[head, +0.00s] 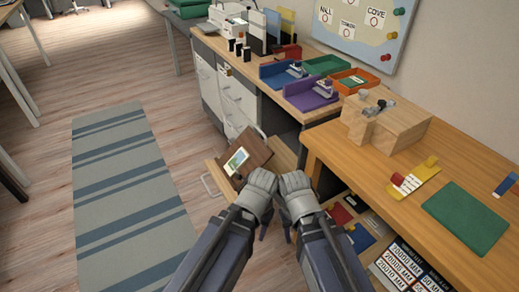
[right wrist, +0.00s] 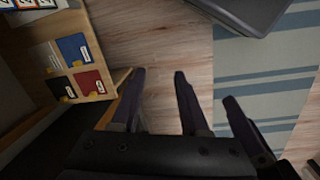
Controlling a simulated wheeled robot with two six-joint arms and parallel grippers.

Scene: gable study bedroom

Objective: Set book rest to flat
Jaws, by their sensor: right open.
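The book rest (head: 257,153) is a brown board in the head view, tilted up on a light wooden pull-out board. A card with a green and yellow picture (head: 237,161) leans on its face. My left gripper (head: 262,184) is just in front of the book rest, to its lower right in the picture; its fingertips are hidden. My right gripper (head: 296,186) is beside it, further right, apart from the book rest. In the right wrist view my right gripper (right wrist: 158,75) is open and empty, with its dark fingers over floor. The book rest does not show there.
A wooden desk (head: 340,150) stands at right with a wooden box (head: 385,125) and a green mat (head: 468,217). Coloured cards (right wrist: 77,65) lie on a low shelf beneath. A striped rug (head: 125,190) lies at left on open floor.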

